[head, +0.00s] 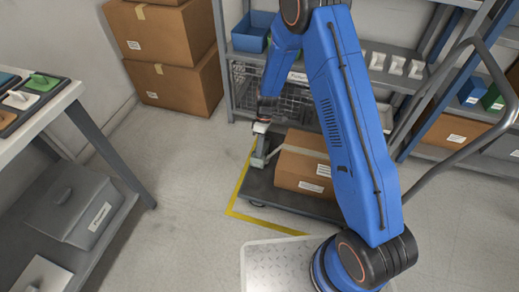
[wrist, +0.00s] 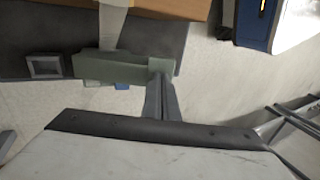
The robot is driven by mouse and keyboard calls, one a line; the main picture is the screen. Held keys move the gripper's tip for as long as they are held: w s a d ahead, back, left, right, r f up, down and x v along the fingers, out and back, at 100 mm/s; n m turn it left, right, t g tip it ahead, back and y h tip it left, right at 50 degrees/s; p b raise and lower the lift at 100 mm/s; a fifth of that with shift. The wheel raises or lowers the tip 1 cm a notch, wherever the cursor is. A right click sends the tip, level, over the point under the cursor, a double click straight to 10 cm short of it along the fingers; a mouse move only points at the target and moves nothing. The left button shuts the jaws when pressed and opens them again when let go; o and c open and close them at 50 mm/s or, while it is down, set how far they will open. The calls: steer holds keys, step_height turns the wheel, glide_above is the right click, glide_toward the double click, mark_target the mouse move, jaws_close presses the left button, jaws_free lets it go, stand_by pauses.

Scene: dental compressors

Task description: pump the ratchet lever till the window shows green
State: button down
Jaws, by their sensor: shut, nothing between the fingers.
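My gripper (head: 262,126) points down over the left end of the dark cart (head: 293,202) in the head view. In the wrist view its fingers (wrist: 161,72) are together and empty, at the right end of a grey-green bar (wrist: 115,69). I cannot tell whether they touch it. The bar also shows below the gripper in the head view (head: 258,161); it looks like the ratchet lever or part of its mount. A pale strip (wrist: 112,28) meets it from the box side. A small pale-framed dark square (wrist: 45,66) lies to its left. No green window is readable.
A cardboard box (head: 303,164) sits on the cart, close beside the bar. Yellow floor tape (head: 236,197) edges the cart. Shelving (head: 398,76) stands behind, and a workbench (head: 48,108) is at left. Floor between bench and cart is clear.

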mark_target(257, 162)
steer(key=shift+s+a+f+t+h, duration=0.2)
steer(key=shift+s+f+t, duration=0.3)
steer(key=shift+f, duration=0.1)
steer(key=shift+s+a+f+t+h, duration=0.15)
steer(key=shift+s+f+t+h, duration=0.05)
steer(key=shift+s+f+t, duration=0.3)
steer(key=shift+s+x, duration=0.15)
steer(key=shift+x, duration=0.65)
steer(key=shift+s+x, duration=0.15)
steer(key=shift+x, duration=0.6)
steer(key=shift+s, duration=0.1)
steer(key=s+a+v, duration=0.1)
steer(key=s+v, duration=0.2)
steer(key=v, duration=1.1)
steer(key=shift+w+r, duration=0.4)
steer(key=shift+r, duration=0.1)
